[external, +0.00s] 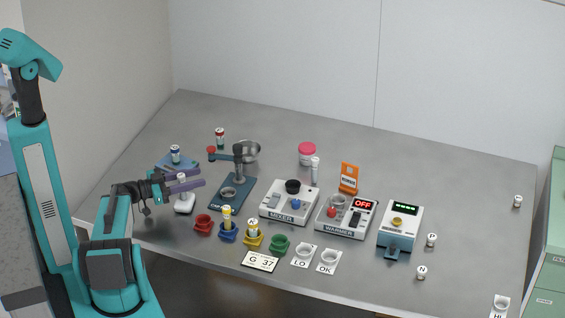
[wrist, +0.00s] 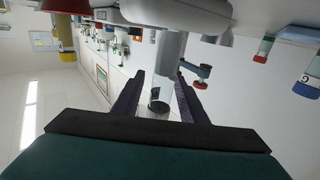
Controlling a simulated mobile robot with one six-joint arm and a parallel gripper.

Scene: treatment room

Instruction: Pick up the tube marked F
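My gripper (external: 190,186) is low over the left part of the table, its dark purple fingers pointing right. A capped tube (external: 182,177) stands upright at the white stand (external: 185,204), and the fingers are level with it. In the wrist view, tilted upside down, a clear tube (wrist: 161,75) lies between the two fingers (wrist: 160,95). The fingers look apart around it, with a gap at the left. The white stand (wrist: 185,12) shows at the top. I cannot read an F on any tube.
A blue-capped tube (external: 175,154) stands on a blue block just behind. A red-capped tube (external: 219,135) stands farther back. The mixer (external: 290,205) and warmer (external: 345,220) are farther right.

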